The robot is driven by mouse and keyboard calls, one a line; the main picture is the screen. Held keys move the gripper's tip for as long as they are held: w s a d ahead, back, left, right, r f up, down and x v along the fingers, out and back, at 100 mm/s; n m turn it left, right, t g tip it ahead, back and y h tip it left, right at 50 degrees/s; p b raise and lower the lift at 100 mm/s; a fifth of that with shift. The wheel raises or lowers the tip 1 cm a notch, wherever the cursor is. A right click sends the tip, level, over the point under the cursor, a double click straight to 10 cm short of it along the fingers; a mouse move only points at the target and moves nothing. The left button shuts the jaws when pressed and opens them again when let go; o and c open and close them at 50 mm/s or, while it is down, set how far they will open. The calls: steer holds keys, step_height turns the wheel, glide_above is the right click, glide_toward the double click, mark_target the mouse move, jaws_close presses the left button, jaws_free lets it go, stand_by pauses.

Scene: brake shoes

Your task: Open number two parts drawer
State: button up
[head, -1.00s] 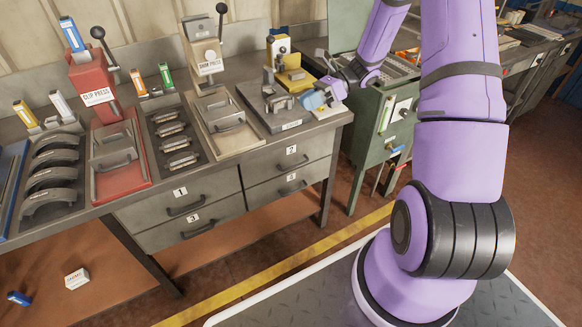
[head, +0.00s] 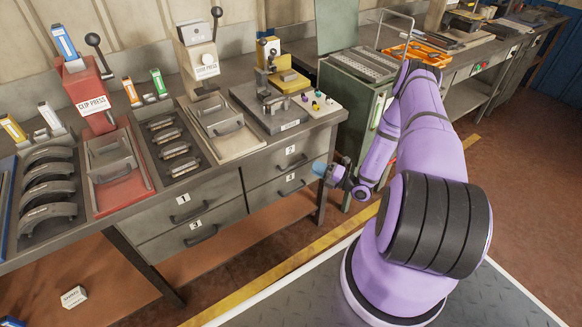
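The number two parts drawer (head: 270,163) is the upper right grey drawer under the bench top. It is closed, with a "2" label and a dark bar handle (head: 293,164) on its front. My gripper (head: 321,170) is in front of the bench's right end, to the right of the drawer handle and apart from it. It is small in the head view, with a light blue part at its tip. Whether its fingers are apart cannot be made out.
Drawers one (head: 186,207), three (head: 194,235) and four (head: 289,188) are closed around it. The clip press (head: 84,95) and drum press (head: 201,60) stand on the bench. A green cabinet (head: 352,110) stands right of the bench. Open floor lies in front.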

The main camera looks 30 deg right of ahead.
mark_target(295, 165)
step_height(295, 165, down, 4)
steer(key=s+m+t+h, duration=0.1)
steer(key=m+t+h, duration=0.1)
steer(key=m, duration=0.1)
steer(key=x, duration=1)
steer(key=shift+w+a+f, duration=0.15)
steer(key=shift+a+f, duration=0.1)
steer(key=shift+f, duration=0.1)
jaws_close()
